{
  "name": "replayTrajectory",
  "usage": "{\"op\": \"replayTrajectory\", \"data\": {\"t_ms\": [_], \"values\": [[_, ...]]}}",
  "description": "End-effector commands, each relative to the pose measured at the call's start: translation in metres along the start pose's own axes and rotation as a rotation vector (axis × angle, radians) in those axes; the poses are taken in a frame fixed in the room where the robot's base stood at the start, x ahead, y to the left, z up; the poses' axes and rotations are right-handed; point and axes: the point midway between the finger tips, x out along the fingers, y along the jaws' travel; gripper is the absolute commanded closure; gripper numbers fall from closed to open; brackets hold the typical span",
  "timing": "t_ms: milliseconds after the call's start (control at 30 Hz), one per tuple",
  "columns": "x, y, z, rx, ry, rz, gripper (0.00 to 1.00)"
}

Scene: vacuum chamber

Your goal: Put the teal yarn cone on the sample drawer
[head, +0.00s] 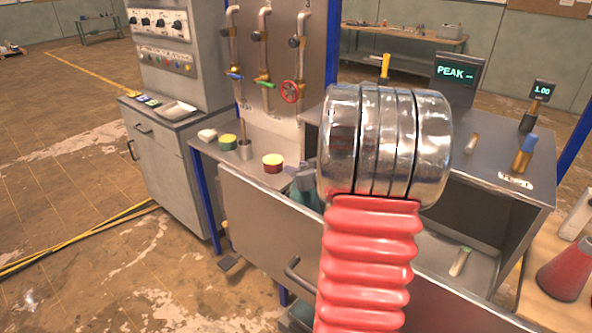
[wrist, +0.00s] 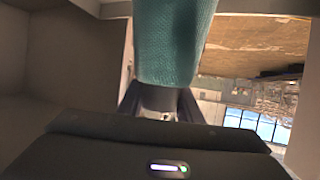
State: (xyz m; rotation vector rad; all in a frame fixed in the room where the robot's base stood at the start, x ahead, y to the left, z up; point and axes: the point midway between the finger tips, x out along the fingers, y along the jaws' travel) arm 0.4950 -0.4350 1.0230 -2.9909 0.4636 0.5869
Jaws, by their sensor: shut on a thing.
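The teal yarn cone (wrist: 172,42) fills the top middle of the wrist view, its pale narrow end between the fingers of my gripper (wrist: 158,102). My gripper is shut on that end. In the head view my gripper (head: 301,178) is partly hidden behind my own arm, with a bit of the teal cone (head: 306,198) below it. The sample drawer (head: 262,228) appears pulled out at the front of the bench, with a bar handle. The cone is over or inside the drawer behind its front panel; I cannot tell whether it touches the floor.
A small tube (head: 460,261) lies in the drawer's right part. A red cone-shaped thing (head: 566,272) stands far right. Pipes with valves (head: 264,80) rise behind.

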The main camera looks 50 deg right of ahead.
Motion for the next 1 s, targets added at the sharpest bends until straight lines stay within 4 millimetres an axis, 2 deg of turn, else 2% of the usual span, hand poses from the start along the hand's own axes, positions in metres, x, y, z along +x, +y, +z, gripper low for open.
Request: {"op": "replayTrajectory", "data": {"t_ms": [233,267,500,833,1000], "values": [[0.000,0.000,0.000,0.000,0.001,0.000,1.00],[0.001,0.000,0.002,0.000,0.000,0.000,0.68],[0.000,0.000,0.001,0.000,0.000,0.000,0.51],[-0.001,0.000,-0.001,0.000,0.000,0.001,0.50],[-0.011,0.001,-0.001,0.000,0.000,0.002,0.50]]}}
